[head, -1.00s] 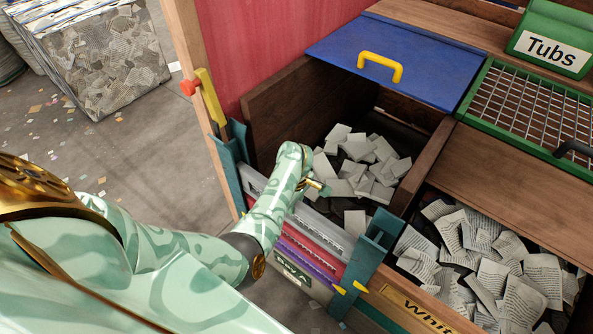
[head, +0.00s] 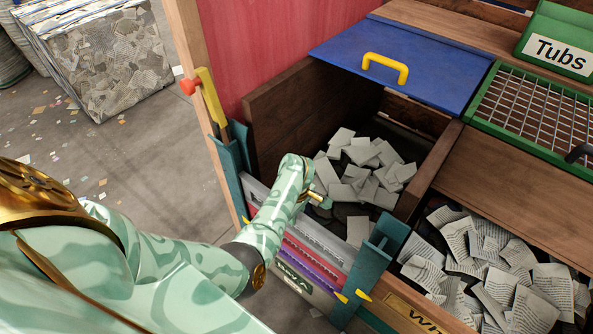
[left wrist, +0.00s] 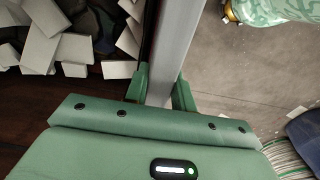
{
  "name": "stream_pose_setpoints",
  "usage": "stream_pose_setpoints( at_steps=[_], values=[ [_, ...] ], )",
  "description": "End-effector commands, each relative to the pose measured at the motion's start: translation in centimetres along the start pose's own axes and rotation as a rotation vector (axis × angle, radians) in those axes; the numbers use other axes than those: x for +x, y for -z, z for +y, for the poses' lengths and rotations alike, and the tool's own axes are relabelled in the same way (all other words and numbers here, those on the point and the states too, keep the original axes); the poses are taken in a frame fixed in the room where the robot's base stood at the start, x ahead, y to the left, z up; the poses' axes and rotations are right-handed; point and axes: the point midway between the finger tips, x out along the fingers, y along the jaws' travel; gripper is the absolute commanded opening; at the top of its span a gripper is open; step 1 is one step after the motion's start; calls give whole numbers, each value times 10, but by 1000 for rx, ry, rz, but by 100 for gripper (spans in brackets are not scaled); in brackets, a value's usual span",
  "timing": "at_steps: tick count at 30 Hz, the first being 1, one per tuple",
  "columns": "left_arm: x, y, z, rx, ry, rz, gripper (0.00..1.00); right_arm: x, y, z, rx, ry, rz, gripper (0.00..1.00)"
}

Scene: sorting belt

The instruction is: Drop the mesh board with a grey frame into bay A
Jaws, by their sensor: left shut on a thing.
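The grey-framed board (head: 258,199) stands at the front of bay A, between two teal posts (head: 232,165) (head: 369,272). Its grey top edge shows; any mesh face is hidden. My left gripper (head: 312,197) is over this edge, its fingers mostly hidden in the head view by my wrist. In the left wrist view the green fingers (left wrist: 160,88) are shut on the grey bar (left wrist: 176,45). Red and purple boards (head: 310,262) stand in front of it, above a partly hidden label (head: 294,279) ending in "A". My right gripper is not in view.
Behind the board is a wooden bin with pale cards (head: 362,170) and a blue lid (head: 400,58) with a yellow handle. Right are a paper-filled bin (head: 500,270) and a green grid (head: 540,110) by a "Tubs" sign (head: 557,53). Floor (head: 150,160) is open at left.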

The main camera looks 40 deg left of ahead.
Motion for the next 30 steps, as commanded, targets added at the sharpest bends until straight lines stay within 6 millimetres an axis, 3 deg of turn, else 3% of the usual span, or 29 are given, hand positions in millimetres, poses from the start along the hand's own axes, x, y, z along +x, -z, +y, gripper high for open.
stream_pose_setpoints(
  at_steps=[1,3,14,17,30],
  values=[
    [0,0,1,0,-2,0,31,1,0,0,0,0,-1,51],
    [0,0,1,0,-2,0,50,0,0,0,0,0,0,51],
    [-6,0,0,1,-1,1,51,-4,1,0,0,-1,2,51],
    [-23,0,1,0,-4,2,51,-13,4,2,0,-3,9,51],
    [-137,1,1,-1,-6,3,51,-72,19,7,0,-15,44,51]
  ],
)
